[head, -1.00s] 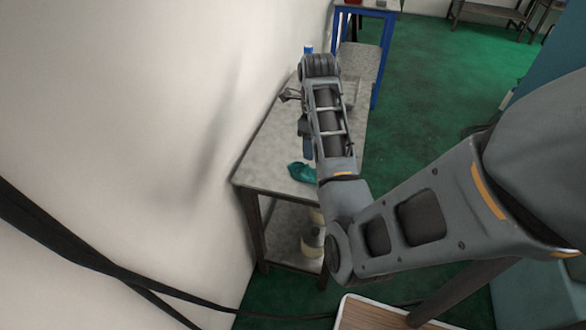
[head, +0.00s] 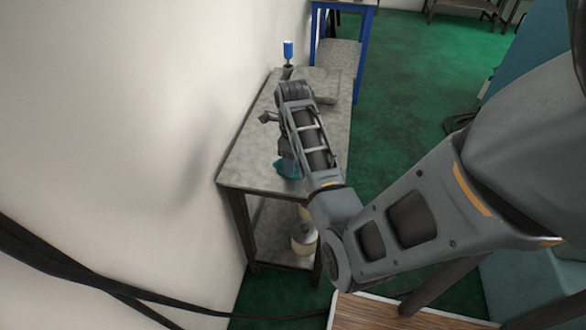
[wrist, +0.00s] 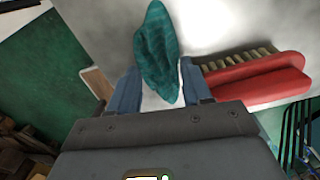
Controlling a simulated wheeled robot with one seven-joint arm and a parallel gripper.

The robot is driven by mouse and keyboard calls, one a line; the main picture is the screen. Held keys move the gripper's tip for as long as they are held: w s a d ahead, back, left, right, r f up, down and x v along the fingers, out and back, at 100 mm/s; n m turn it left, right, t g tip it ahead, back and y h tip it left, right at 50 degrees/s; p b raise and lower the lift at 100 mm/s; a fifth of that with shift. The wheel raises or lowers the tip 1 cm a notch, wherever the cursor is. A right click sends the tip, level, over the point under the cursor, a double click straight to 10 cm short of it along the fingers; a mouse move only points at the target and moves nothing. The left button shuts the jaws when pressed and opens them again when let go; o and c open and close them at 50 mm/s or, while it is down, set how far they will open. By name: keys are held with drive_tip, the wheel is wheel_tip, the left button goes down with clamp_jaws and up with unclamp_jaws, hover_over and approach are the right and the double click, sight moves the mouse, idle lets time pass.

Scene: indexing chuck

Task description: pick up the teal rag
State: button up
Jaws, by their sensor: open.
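The teal rag (wrist: 157,48) lies crumpled on the grey tabletop. In the head view the rag (head: 286,170) shows near the front of the table, partly hidden behind my arm. My gripper (wrist: 160,70) is open, with its blue fingers on either side of the near part of the rag in the wrist view. Nothing is clamped between them. In the head view my fingers (head: 289,160) point down at the rag; whether they touch it or the table I cannot tell.
A red brush (wrist: 262,78) with pale bristles lies close to the right finger in the wrist view. The grey worktable (head: 240,170) stands along the white wall (head: 110,100). A blue-topped bottle (head: 288,50) stands at its far end. Green floor lies to the right.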

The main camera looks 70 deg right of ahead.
clamp_jaws()
idle(0.3)
drive_tip(key=shift+r, duration=0.1)
drive_tip(key=shift+r, duration=0.5)
wheel_tip(320, 180, up, 2)
drive_tip(key=shift+r, duration=0.25)
drive_tip(key=s+r+p, duration=0.6)
drive_tip(key=s+r, duration=0.1)
drive_tip(key=s, duration=0.4)
drive_tip(key=shift+s+a+r+p, duration=0.15)
drive_tip(key=shift+s+a+p, duration=0.15)
drive_tip(key=shift+s+a, duration=0.1)
